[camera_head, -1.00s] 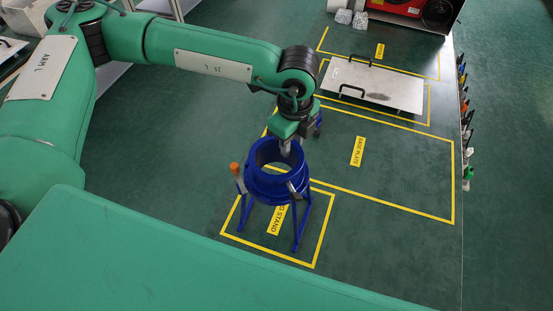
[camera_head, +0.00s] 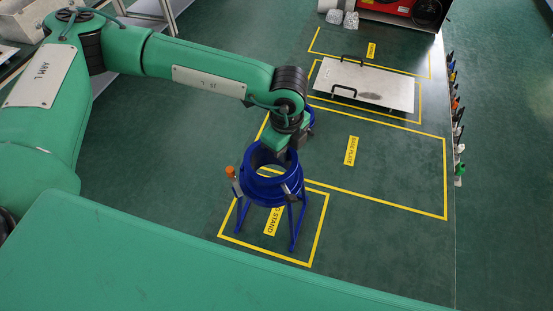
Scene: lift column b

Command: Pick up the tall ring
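The tall ring (camera_head: 262,190) is a blue hollow cylinder. It sits upright on the blue-legged ring stand (camera_head: 293,232), inside a yellow floor outline. A grey post with an orange tip (camera_head: 231,172) stands at its left side, and a grey piece shows at its right front. My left gripper (camera_head: 288,158) points down at the far right part of the ring's rim. Its fingertips are very small and dark against the rim, so I cannot see whether they are closed on the wall. My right gripper is not in view.
A silver plate with black handles (camera_head: 375,85) lies in the outline behind. The outline labelled base plate (camera_head: 385,165) is empty. Several tools (camera_head: 457,125) line the mat's right edge. A red machine (camera_head: 395,5) stands at the back.

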